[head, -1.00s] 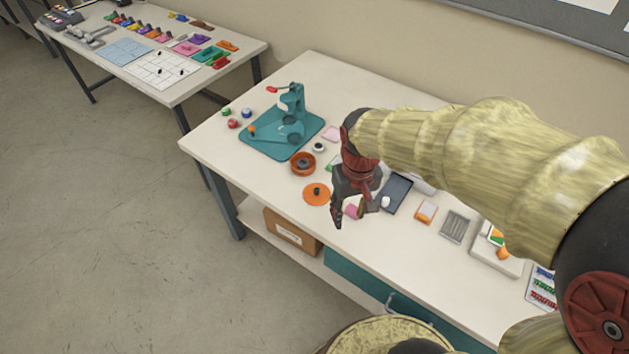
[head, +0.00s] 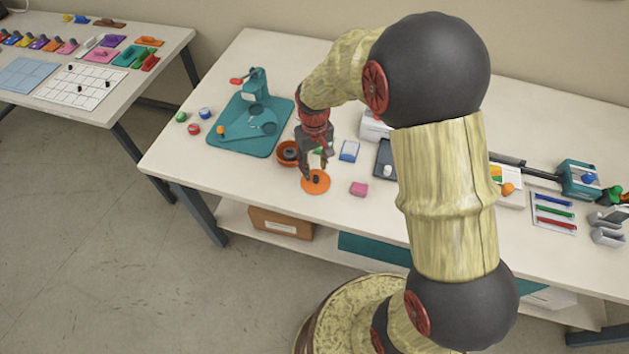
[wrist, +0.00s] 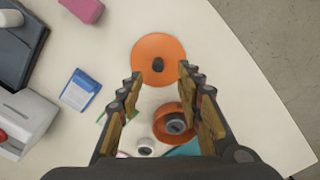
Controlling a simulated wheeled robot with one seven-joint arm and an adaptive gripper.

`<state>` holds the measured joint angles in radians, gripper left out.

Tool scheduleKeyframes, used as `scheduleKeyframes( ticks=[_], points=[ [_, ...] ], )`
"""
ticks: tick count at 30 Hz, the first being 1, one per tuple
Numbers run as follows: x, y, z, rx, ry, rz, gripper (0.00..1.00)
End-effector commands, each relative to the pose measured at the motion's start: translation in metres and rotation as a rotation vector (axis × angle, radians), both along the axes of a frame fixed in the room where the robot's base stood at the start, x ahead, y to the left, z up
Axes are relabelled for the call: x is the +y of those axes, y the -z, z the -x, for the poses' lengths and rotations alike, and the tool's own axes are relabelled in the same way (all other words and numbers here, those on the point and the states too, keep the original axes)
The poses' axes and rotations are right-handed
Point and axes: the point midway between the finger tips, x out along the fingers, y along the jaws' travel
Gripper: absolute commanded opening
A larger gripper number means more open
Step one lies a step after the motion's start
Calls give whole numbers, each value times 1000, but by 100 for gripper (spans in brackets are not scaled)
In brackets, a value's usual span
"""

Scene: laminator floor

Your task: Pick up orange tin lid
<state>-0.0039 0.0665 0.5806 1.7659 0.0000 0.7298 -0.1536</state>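The orange tin lid (head: 316,187) is a flat orange disc with a dark knob in its middle. It lies on the white table near the front edge, and it shows at the top middle of the wrist view (wrist: 159,50). My gripper (head: 315,172) is above the table, just behind and over the lid. In the wrist view its fingers (wrist: 158,75) are spread wide and empty, with the lid's knob lying ahead between the fingertips. The fingers do not appear to touch the lid.
An orange round tin (wrist: 174,122) with a dark piece in it stands close to the lid. A teal press (head: 254,120) stands to the left. The table's front edge is near the lid.

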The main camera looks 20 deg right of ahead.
Motion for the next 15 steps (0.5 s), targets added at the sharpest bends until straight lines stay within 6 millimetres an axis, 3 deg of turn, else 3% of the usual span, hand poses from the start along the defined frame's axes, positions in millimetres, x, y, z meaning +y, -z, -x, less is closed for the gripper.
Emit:
scheduleKeyframes(
  ticks=[10,15],
  points=[
    [-2,44,2,1,0,0,36],
    [-2,49,1,-2,0,0,36]
  ],
)
